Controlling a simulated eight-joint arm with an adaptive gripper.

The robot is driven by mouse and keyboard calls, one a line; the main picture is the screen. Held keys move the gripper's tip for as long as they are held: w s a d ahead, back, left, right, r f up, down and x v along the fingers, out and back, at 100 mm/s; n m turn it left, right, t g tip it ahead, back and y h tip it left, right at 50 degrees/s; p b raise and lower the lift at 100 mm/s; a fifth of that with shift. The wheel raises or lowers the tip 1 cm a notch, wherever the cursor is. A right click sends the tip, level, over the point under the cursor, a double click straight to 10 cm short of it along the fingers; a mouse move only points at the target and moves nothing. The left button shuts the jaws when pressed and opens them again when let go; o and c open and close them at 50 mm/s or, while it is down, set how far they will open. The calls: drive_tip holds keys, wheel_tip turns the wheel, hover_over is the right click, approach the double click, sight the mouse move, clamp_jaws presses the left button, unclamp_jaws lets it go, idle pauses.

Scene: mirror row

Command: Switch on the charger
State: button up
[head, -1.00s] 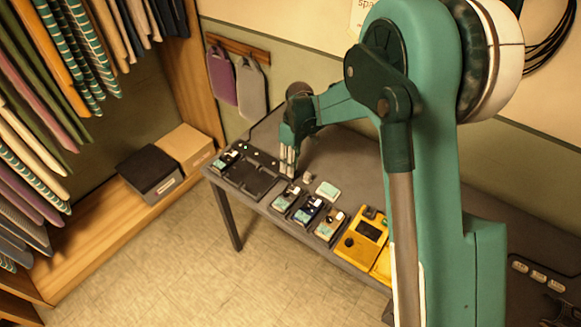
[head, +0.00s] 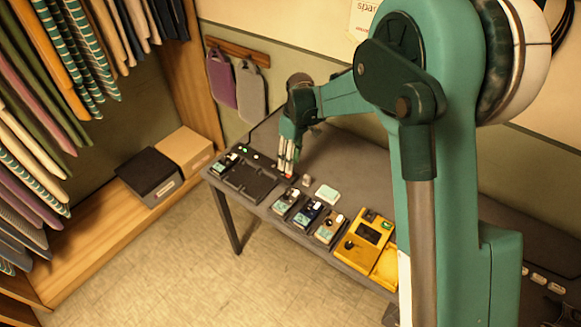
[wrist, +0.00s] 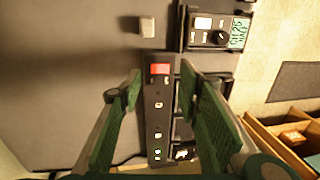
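The charger (head: 250,184) is a black tray-like unit with bays at the left end of the grey table; a small teal-labelled device sits in its left end. Along its back edge runs a narrow black strip (wrist: 158,120) with small square marks, two green lights at the bottom end in the wrist view and a red switch (wrist: 160,69) at the top end. The red switch looks bright and also shows in the head view (head: 288,177). My gripper (wrist: 161,72) is open and empty, its fingers on either side of the switch in the wrist view. In the head view my gripper (head: 287,168) is just above it.
Several teal-labelled devices (head: 308,214) stand along the table's front edge, then a yellow unit (head: 363,243). A small pale block (head: 307,181) and a white-teal box (head: 327,193) lie right of the charger. The table behind is clear.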

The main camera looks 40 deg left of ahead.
wheel_tip(320, 180, up, 8)
drive_tip(key=w, duration=0.1)
idle(0.4)
drive_tip(key=shift+w, duration=0.1)
drive_tip(key=shift+r, duration=0.1)
drive_tip(key=w+d+r+m+t+y, duration=0.1)
drive_tip(key=d+r+m, duration=0.35)
drive_tip(key=d, duration=0.75)
drive_tip(key=d+r+m+t, duration=0.1)
drive_tip(key=d+r+t, duration=0.1)
drive_tip(key=d+r, duration=0.8)
drive_tip(key=w+d+r+m+t+y, duration=0.1)
drive_tip(key=d+r+m, duration=0.25)
drive_tip(key=d, duration=1.15)
drive_tip(key=s+d+r+m+t, duration=0.15)
drive_tip(key=s+d, duration=0.25)
drive_tip(key=d, duration=0.5)
drive_tip(key=s+d+r+m+t, duration=0.1)
drive_tip(key=s+d+m, duration=0.3)
drive_tip(key=d, duration=0.5)
drive_tip(key=s+d+f+m+t+h, duration=0.2)
drive_tip(key=s+d+f+m, duration=0.1)
drive_tip(key=s+d, duration=0.8)
drive_tip(key=shift+d+f, duration=0.6)
